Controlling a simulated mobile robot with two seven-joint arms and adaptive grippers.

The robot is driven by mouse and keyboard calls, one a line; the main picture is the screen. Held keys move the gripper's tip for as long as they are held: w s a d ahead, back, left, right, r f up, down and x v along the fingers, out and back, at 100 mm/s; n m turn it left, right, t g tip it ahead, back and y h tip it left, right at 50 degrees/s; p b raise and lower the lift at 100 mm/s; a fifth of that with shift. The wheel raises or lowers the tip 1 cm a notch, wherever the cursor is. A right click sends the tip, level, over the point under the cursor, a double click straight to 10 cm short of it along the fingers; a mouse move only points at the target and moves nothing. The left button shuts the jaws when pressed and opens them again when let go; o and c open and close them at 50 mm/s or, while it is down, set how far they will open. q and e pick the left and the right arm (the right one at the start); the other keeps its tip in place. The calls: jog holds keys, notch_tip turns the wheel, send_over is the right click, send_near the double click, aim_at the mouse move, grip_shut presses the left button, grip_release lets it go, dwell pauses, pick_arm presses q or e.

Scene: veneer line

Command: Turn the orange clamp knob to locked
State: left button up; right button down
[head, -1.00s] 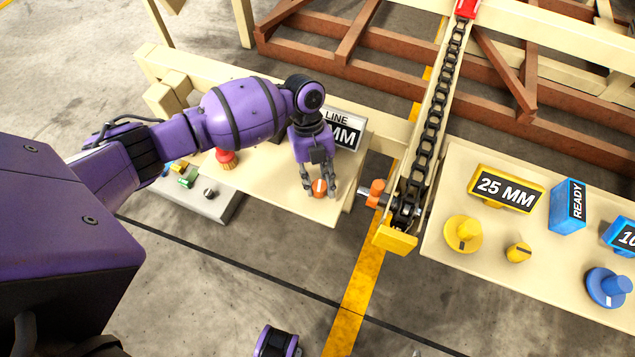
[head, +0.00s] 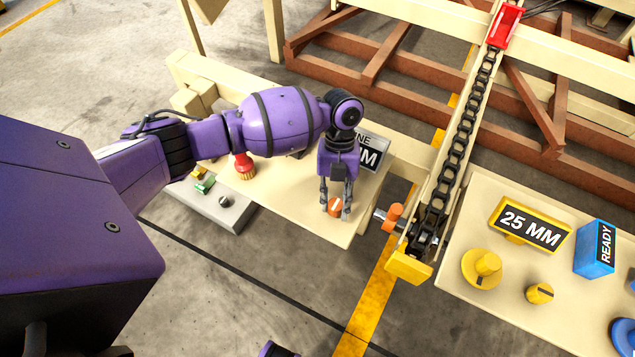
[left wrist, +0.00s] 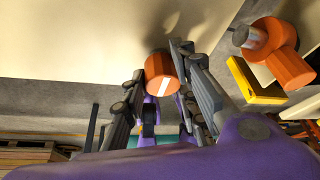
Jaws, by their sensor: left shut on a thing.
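The orange clamp knob (head: 335,207), a short round knob with a white stripe on its face, sits near the front right of the cream bench. My left gripper (head: 335,212) reaches down over it with a finger on either side and is shut on it. In the left wrist view the knob (left wrist: 161,75) lies between the two dark fingers (left wrist: 163,92), its white stripe slanted. The fingers hide part of the knob's sides, and I see no locked mark. My right gripper is not in view.
Close to the right stands an orange handle (head: 393,216) on a metal shaft beside the chain conveyor (head: 452,150). A red knob (head: 244,167) and grey control box (head: 222,205) are left. A right-hand bench (head: 465,210) carries a 25 MM sign (head: 530,228) and yellow knobs.

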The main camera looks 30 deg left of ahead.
pick_arm(q)
jog(key=o, duration=1.1)
jog(key=shift+s+a+f, duration=0.2)
jog(key=shift+s, duration=0.1)
jog(key=shift+c, duration=0.2)
jog(key=shift+r, duration=0.1)
jog(key=shift+w+d+r, duration=0.1)
jog(key=shift+w, duration=0.1)
jog(key=shift+w+r, duration=0.1)
jog(key=v, duration=1.1)
jog(key=shift+r, duration=0.35)
jog(key=shift+f, duration=0.1)
